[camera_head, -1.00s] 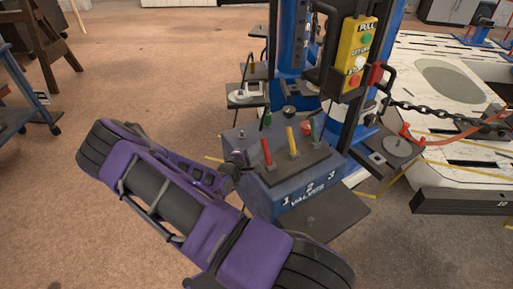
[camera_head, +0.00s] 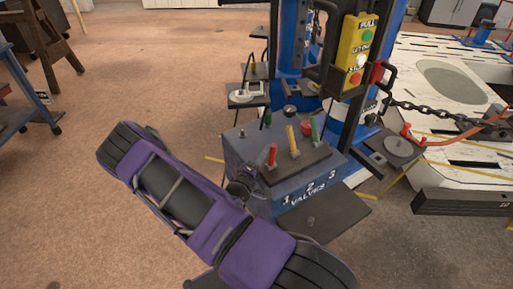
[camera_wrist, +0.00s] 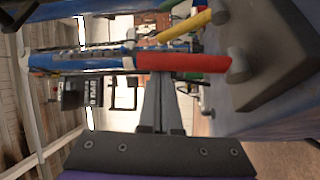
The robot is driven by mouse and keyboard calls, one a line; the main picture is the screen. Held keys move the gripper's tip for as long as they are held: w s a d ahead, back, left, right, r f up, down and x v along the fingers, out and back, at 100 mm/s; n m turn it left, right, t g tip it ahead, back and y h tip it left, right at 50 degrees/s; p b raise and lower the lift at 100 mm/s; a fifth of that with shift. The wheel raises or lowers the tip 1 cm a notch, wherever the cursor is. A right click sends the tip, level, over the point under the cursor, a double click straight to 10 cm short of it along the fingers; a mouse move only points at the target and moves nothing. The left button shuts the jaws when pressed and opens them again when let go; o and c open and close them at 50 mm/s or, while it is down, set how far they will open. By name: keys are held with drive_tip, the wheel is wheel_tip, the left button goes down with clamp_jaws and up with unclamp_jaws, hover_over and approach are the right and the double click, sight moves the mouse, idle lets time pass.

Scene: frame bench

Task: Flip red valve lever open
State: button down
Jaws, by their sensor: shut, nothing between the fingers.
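The red valve lever (camera_head: 272,155) is the leftmost of three levers on top of the blue valve box (camera_head: 300,200). It looks short and tilted in the head view. In the wrist view the red lever (camera_wrist: 185,62) lies across the picture, just beyond the fingertips. My gripper (camera_head: 247,177) is at the left side of the box, low beside the red lever. In the wrist view my gripper (camera_wrist: 160,80) has its grey fingers together and empty, their tips at or against the lever. Exact contact cannot be told.
A yellow lever (camera_head: 292,140) and a green lever (camera_head: 314,131) stand close to the right of the red one. A yellow button box (camera_head: 357,55) hangs above right. A dark plate (camera_head: 322,212) juts out in front. Open floor lies to the left.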

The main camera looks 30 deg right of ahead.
sight(274, 153)
drive_tip(key=shift+s+f+m+h, duration=0.15)
drive_tip(key=shift+s+m, duration=0.15)
drive_tip(key=shift+s, duration=0.45)
drive_tip(key=shift+s+f+m+h, duration=0.15)
drive_tip(key=shift+s+m, duration=0.15)
drive_tip(key=shift+s, duration=0.45)
drive_tip(key=shift+s+p, duration=0.1)
drive_tip(key=shift+p, duration=0.2)
